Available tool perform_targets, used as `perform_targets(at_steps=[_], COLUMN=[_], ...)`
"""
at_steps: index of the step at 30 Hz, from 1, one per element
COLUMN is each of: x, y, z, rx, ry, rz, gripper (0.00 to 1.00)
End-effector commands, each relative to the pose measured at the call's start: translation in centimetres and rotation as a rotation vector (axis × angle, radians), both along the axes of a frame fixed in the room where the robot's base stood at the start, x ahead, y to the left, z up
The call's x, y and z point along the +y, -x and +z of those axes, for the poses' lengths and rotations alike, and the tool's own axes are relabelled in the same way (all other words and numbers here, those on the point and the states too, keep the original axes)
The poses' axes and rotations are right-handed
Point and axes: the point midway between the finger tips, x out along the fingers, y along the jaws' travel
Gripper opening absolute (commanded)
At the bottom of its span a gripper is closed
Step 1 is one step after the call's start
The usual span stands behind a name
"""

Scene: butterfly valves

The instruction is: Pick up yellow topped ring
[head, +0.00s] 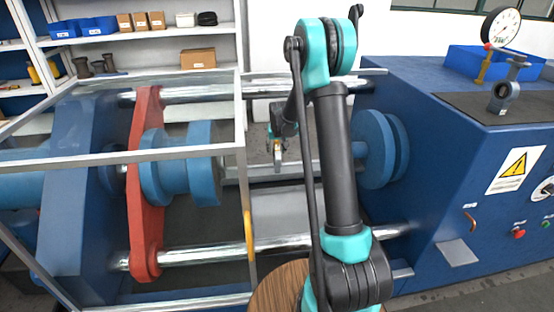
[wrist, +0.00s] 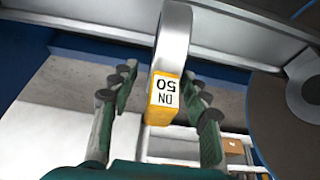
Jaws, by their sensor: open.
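The yellow topped ring (wrist: 175,38) is a grey metal ring with a yellow block carrying a white "DN 50" label, which appears upside down in the wrist view. My gripper (wrist: 158,78) is open, with one finger on each side of the yellow block. Gaps show between the fingers and the block, so I see no grip. In the head view my gripper (head: 277,150) is small, beyond my raised arm, between the blue discs of the machine. A small pale and yellowish piece shows there, too small to make out clearly.
A red clamp plate (head: 146,180) and blue discs (head: 185,160) stand left; another blue disc (head: 378,150) stands right. Polished bars (head: 280,243) cross the machine. A metal guard frame (head: 243,130) is at left. A small valve (head: 505,92) stands on the right cabinet.

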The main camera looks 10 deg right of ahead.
Motion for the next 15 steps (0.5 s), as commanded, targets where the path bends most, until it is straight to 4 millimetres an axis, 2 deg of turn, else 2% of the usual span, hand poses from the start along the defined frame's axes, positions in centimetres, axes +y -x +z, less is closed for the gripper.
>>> perform_targets(at_steps=[4, 5, 15], x=[0.0, 0.0, 0.01], y=[0.02, 0.02, 0.02], z=[0.01, 0.02, 0.05], rx=[0.0, 0.0, 0.0], ry=[0.0, 0.0, 0.0], rz=[0.0, 0.0, 0.0], gripper=[0.47, 0.44, 0.02])
